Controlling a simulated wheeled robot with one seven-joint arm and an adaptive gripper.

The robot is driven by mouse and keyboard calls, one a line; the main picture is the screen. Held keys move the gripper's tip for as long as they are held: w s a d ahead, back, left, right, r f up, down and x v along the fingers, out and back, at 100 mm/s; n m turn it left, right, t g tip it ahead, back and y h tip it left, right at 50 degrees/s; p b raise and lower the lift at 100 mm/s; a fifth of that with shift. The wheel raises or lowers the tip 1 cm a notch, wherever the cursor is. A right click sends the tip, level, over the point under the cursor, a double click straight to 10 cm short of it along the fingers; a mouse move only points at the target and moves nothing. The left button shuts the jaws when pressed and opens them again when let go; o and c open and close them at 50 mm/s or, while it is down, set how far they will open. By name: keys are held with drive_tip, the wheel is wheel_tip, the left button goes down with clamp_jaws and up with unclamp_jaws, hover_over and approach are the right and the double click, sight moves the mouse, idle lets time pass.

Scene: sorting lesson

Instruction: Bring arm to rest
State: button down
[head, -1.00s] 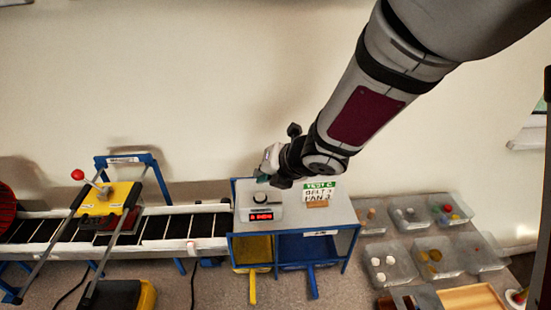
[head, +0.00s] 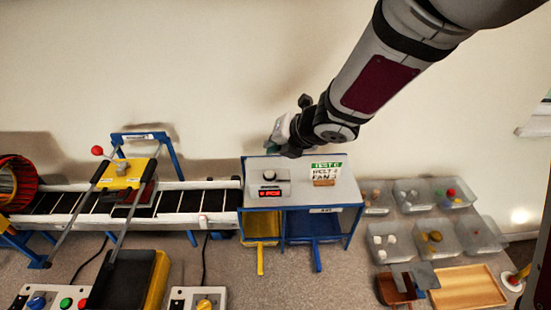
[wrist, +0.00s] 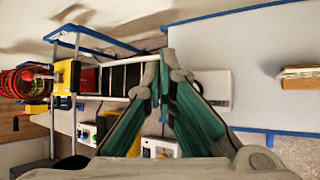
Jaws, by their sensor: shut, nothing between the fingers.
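My arm reaches in from the top right of the head view, and its end with my gripper (head: 274,146) hangs above the back edge of a white table (head: 338,188). In the wrist view my gripper (wrist: 166,72) shows its two green-sided fingers meeting at the tips, with nothing held. A white scale with a red display (head: 269,184) stands on the table below and in front of the gripper. The gripper looks clear of it. The scale also shows in the wrist view (wrist: 212,88), partly hidden behind a finger.
A sign card (head: 325,174) stands right of the scale. A conveyor belt (head: 180,202) with a yellow-topped frame (head: 127,173) runs left. Clear bins (head: 390,243) with small objects and a wooden tray (head: 467,288) lie at right. Control boxes (head: 198,300) sit at the front left.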

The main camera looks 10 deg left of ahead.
drive_tip(key=s+d+r+m+t+h, duration=0.1)
drive_tip(key=d+r+m+h, duration=0.1)
drive_tip(key=d+r+m, duration=0.5)
drive_tip(key=s+d+r+m+t+h, duration=0.1)
drive_tip(key=d+r+m+h, duration=0.15)
drive_tip(key=d+m, duration=0.5)
drive_tip(key=s+d+r+m+t+h, duration=0.1)
drive_tip(key=d+r+m+h, duration=0.1)
drive_tip(key=d+r+m, duration=0.5)
drive_tip(key=s+d+m+g, duration=0.1)
drive_tip(key=s+d+m, duration=0.3)
drive_tip(key=s+m, duration=0.3)
drive_tip(key=s+d+m+g, duration=0.2)
drive_tip(key=s+d+m, duration=0.3)
drive_tip(key=s, duration=0.9)
drive_tip(key=m, duration=0.3)
drive_tip(key=shift+d+f, duration=0.15)
drive_tip(key=shift+d, duration=0.1)
drive_tip(key=shift+m+h, duration=0.25)
